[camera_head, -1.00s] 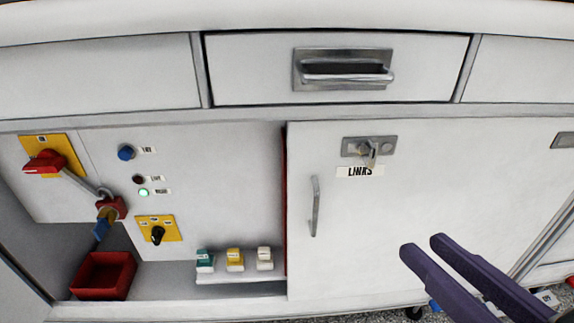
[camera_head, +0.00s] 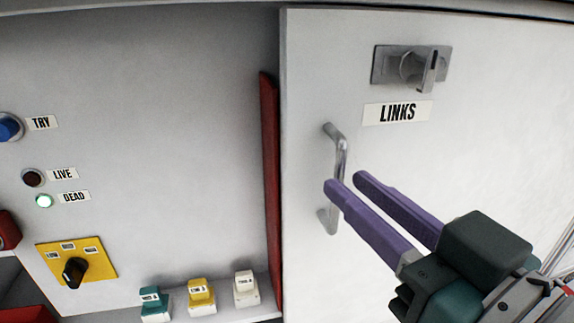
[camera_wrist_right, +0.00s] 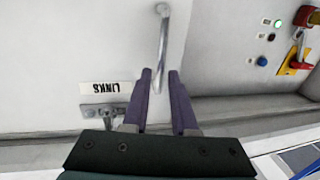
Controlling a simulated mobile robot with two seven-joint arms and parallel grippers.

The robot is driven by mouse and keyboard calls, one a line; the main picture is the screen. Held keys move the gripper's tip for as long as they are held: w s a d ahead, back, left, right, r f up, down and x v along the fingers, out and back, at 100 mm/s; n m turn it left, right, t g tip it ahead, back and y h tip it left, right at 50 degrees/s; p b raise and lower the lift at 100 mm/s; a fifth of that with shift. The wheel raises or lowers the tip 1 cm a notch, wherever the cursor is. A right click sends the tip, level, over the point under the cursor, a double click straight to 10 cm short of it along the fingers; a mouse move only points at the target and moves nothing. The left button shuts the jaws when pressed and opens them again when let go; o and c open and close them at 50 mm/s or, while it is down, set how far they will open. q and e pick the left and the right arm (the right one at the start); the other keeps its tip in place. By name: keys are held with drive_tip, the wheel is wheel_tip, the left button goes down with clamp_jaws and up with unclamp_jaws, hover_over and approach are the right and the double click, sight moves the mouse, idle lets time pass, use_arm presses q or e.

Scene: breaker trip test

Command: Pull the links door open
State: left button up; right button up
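The links door (camera_head: 480,170) is a white panel with a "LINKS" label (camera_head: 397,112); it appears shut. Its upright metal bar handle (camera_head: 338,150) is near the left edge. My right gripper (camera_head: 346,183) comes in from the lower right, with two purple fingers at the handle. In the right wrist view the gripper (camera_wrist_right: 160,75) is open, and the near part of the handle (camera_wrist_right: 162,35) shows between the fingers with gaps on either side. I cannot tell how deep the bar sits between them. My left gripper is not in view.
A lock with a turned key or knob (camera_head: 425,70) is above the label. A red strip (camera_head: 270,190) runs along the door's left edge. Left of it is a panel with lamps, a blue button (camera_head: 9,127) and a yellow switch plate (camera_head: 75,262). Several coloured blocks sit below.

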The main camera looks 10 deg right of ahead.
sight(343, 179)
drive_tip(key=shift+b+x, duration=0.45)
drive_tip(key=shift+x, duration=1.3)
clamp_jaws()
